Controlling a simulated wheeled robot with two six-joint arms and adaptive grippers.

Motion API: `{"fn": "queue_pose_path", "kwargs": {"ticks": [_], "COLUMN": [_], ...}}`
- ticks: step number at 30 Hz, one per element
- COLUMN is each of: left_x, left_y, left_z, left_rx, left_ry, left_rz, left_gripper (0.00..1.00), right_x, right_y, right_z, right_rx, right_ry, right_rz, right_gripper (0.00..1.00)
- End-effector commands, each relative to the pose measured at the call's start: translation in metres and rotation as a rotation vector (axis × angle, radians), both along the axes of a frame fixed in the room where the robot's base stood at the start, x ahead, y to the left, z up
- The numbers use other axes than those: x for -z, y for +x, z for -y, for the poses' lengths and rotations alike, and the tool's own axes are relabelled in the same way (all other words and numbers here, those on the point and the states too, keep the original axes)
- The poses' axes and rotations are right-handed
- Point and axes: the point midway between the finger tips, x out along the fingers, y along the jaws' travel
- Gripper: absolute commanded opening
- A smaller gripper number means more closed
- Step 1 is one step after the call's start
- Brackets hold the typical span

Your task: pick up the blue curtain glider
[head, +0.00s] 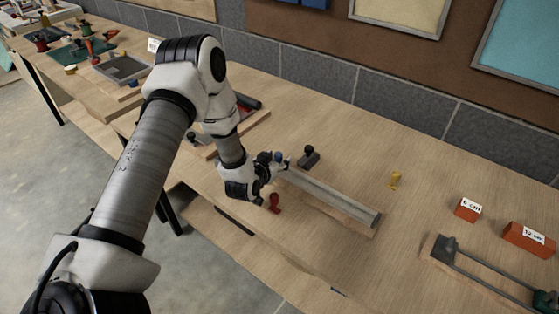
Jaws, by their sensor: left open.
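My left gripper (273,168) is over the bench by the left end of a long grey rail (338,198), and its jaws are open. A small blue piece, which looks like the blue curtain glider (278,156), shows right at its fingers, partly hidden by them. I cannot tell whether the fingers touch it. A red glider-like piece (274,203) stands just in front of the gripper. A yellow one (395,179) stands further right, clear of the rail. My right gripper is not in view.
A black block with a knob (308,157) stands just behind the rail. Orange blocks labelled 6 cm (467,209) and 12 cm (529,240) lie at right, near a metal-rod fixture (484,274). A tiled wall (397,104) backs the bench. The bench around the yellow piece is clear.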

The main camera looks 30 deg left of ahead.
Motion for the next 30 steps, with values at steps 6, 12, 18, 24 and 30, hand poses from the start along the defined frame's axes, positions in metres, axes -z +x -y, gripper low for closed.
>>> {"fn": "queue_pose_path", "kwargs": {"ticks": [6, 12, 18, 24, 30], "left_x": [0.001, 0.000, 0.000, -0.011, -0.047], "left_y": [0.000, 0.000, -0.001, 0.000, 0.000], "left_z": [0.000, 0.000, 0.000, 0.000, 0.000], "left_rx": [0.000, 0.000, 0.000, -0.002, -0.002], "left_ry": [-0.001, -0.001, -0.001, -0.001, -0.003], "left_rz": [-0.001, -0.001, -0.001, 0.001, 0.004], "left_gripper": [0.34, 0.00, 0.00, 0.00, 0.00], "right_x": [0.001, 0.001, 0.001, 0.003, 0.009], "right_y": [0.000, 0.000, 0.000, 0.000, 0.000], "right_z": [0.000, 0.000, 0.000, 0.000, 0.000], "right_rx": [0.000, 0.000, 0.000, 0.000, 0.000], "right_ry": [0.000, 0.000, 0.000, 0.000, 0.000], "right_rz": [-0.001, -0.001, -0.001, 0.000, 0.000], "right_gripper": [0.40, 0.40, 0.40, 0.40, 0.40]}}
